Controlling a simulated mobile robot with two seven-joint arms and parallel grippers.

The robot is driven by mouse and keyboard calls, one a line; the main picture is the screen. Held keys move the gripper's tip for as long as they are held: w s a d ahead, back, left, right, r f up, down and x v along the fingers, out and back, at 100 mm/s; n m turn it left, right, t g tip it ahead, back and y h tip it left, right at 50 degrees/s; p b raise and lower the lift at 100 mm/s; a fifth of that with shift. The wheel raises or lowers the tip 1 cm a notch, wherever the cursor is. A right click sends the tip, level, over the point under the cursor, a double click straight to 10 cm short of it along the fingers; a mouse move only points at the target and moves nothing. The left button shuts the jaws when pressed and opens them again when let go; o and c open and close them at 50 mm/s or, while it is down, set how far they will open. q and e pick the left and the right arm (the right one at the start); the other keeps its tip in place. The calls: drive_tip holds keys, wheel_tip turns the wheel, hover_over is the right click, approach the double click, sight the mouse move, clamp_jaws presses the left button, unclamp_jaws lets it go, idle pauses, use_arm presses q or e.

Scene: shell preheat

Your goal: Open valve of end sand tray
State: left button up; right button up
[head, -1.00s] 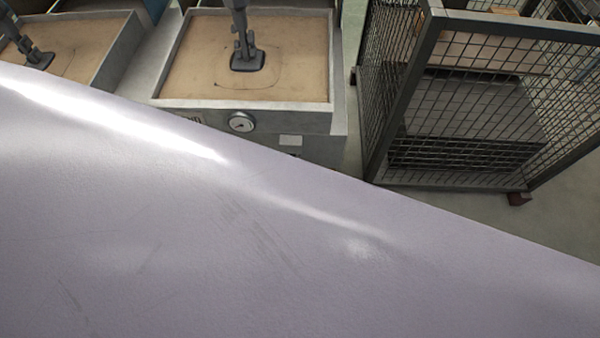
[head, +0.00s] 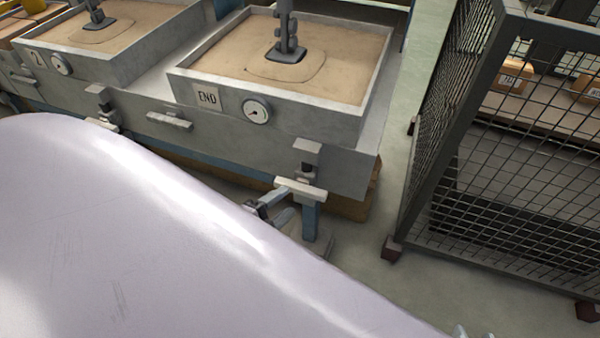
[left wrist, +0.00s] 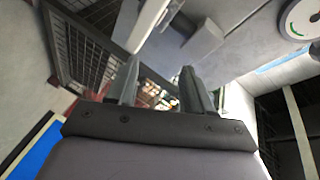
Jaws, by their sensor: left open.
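The end sand tray (head: 225,62) stands at top centre in the head view. Its front carries an END plate (head: 207,97) and a round gauge (head: 257,110). Its valve (head: 306,157) sits low at the front right corner, with a pale bar handle (head: 300,189) lying across below a dark stem. My left gripper (head: 284,203) is open beside that handle, partly hidden by my own pale arm. In the left wrist view my left gripper's fingers (left wrist: 160,88) stand apart with nothing held between them. I cannot tell whether they touch the handle.
A second sand tray (head: 125,60) with its own valve (head: 100,104) stands to the left. A wire mesh cage (head: 520,165) stands at the right. Bare floor (head: 400,140) lies between the end tray and the cage. My pale arm covers the lower left.

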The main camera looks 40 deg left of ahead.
sight(297, 192)
use_arm(q)
drive_tip(key=f+m+b, duration=0.1)
drive_tip(key=f+b, duration=0.1)
drive_tip(key=w+a+f+m+t+b, duration=0.1)
drive_tip(key=m+b, duration=0.1)
drive_tip(key=w+a+f+m+t+b, duration=0.1)
drive_tip(key=f+m+b, duration=0.1)
drive_tip(key=shift+w+a+f+h, duration=0.2)
drive_tip(key=shift+f+h, duration=0.15)
drive_tip(key=shift+h, duration=0.05)
drive_tip(key=shift+w, duration=0.5)
drive_tip(key=shift+w+d+r+b, duration=0.15)
drive_tip(key=shift+w+b, duration=0.15)
drive_tip(key=shift+w, duration=0.75)
drive_tip(key=shift+w+d+f+b, duration=0.1)
drive_tip(key=shift+w+d+b, duration=0.15)
drive_tip(key=shift+w, duration=0.75)
drive_tip(key=shift+w+d+r+b, duration=0.1)
drive_tip(key=shift+w+b, duration=0.2)
drive_tip(key=shift+w, duration=0.75)
use_arm(e)
drive_tip(key=shift+y, duration=0.7)
drive_tip(key=a+f, duration=0.2)
drive_tip(key=f, duration=0.1)
drive_tip(key=w+a+f, duration=0.1)
drive_tip(key=f, duration=0.1)
use_arm(q)
clamp_jaws()
